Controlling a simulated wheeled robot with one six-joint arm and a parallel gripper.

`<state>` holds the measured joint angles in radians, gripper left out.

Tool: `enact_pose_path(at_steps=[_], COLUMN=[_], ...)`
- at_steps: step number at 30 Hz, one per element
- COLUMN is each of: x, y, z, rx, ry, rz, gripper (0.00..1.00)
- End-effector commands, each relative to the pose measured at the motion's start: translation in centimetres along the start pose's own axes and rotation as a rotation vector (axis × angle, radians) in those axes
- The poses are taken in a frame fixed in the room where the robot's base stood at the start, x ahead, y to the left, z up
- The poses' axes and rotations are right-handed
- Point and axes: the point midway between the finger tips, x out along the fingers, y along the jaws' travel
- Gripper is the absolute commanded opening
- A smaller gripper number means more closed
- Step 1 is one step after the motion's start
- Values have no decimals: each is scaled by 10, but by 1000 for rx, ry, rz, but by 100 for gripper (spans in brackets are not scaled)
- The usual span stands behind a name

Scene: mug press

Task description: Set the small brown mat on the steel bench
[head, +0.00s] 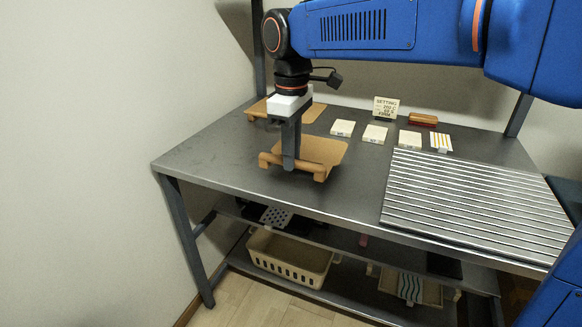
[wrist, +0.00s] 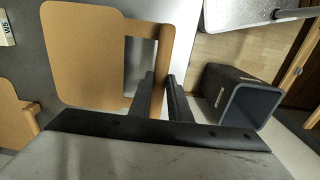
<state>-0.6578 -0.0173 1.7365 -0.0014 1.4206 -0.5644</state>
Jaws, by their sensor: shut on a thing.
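A flat brown mat (head: 322,150) with rounded corners and a wooden bar along one edge is at the front left of the steel bench (head: 215,160). It also shows in the wrist view (wrist: 85,55). My gripper (head: 290,165) points down and is shut on the mat's wooden bar; in the wrist view the bar (wrist: 165,45) runs between the two fingers (wrist: 163,95). The mat looks level, close over or on the bench near its front edge. I cannot tell whether it touches the top.
A second brown mat (head: 312,112) lies at the back left, partly behind my arm. Several pale blocks (head: 376,133), a small sign (head: 385,107) and a reddish-brown block (head: 423,119) stand along the back. A ribbed metal panel (head: 470,195) covers the right. A cream basket (head: 290,258) is below.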

Motion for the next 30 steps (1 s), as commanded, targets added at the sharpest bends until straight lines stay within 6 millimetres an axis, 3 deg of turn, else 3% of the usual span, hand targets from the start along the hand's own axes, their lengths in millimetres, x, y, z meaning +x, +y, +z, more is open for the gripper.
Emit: enact_pose_path(at_steps=[9, 19, 20, 22, 30], x=[37, 39, 39, 39, 39], y=[0, 0, 0, 0, 0], z=[0, 0, 0, 0, 0], rx=[0, 0, 0, 0, 0], ry=[-1, -1, -1, -1, 0], rz=[0, 0, -1, 0, 0], gripper=[0, 0, 19, 35, 35])
